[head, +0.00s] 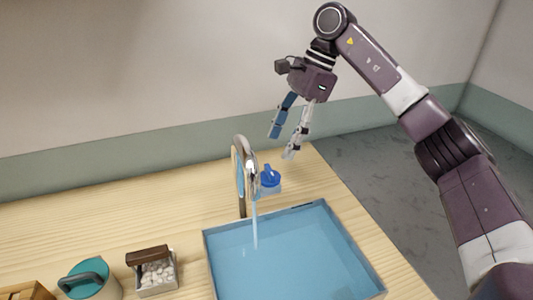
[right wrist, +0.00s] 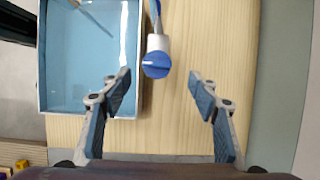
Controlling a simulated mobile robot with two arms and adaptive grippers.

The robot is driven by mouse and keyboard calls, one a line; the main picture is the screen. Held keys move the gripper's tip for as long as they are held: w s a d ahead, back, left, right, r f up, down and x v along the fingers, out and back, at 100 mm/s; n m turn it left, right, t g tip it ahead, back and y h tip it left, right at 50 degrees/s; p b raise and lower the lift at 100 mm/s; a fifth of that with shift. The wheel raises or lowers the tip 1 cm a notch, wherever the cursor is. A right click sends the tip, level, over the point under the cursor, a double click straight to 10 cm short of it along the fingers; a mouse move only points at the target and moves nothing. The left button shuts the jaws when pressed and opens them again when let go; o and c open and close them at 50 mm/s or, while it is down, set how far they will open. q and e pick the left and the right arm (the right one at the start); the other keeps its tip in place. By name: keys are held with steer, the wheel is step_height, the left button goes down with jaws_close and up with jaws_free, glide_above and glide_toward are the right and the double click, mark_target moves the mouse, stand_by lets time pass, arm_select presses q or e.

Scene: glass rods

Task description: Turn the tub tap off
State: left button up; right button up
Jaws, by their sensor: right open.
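The tap (head: 241,175) is a curved chrome spout with a blue knob (head: 269,176) on its right side. A stream of water (head: 255,228) runs from the spout into the blue tub (head: 213,268). My right gripper (head: 281,146) is open and empty, above and a little to the right of the knob. In the right wrist view the knob (right wrist: 156,65) lies beyond the open fingers (right wrist: 160,84), left of centre in the gap, and is not touched. The tub (right wrist: 44,60) shows at the left there. My left gripper is not in view.
The wooden counter (head: 180,212) carries a teal-lidded container (head: 90,282) and a small box of white pebbles (head: 157,275) left of the tub. A wooden box (head: 28,290) is at the lower left corner. The wall stands behind; the counter right of the knob is clear.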

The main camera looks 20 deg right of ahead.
mark_target(270, 169)
steer(key=f, duration=0.1)
steer(key=a+f, duration=0.1)
steer(key=s+f, duration=0.1)
steer(key=shift+a+f+p, duration=0.15)
steer(key=shift+a+p, duration=0.1)
steer(key=shift+p, duration=0.15)
steer(key=x, duration=0.3)
steer(key=shift+w+f, duration=0.1)
steer(key=shift+w, duration=0.15)
steer(key=shift+s+f, duration=0.1)
steer(key=shift+f, duration=0.05)
steer(key=c, duration=1.2)
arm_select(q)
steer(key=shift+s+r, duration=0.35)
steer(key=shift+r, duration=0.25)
arm_select(e)
steer(key=shift+o, duration=0.2)
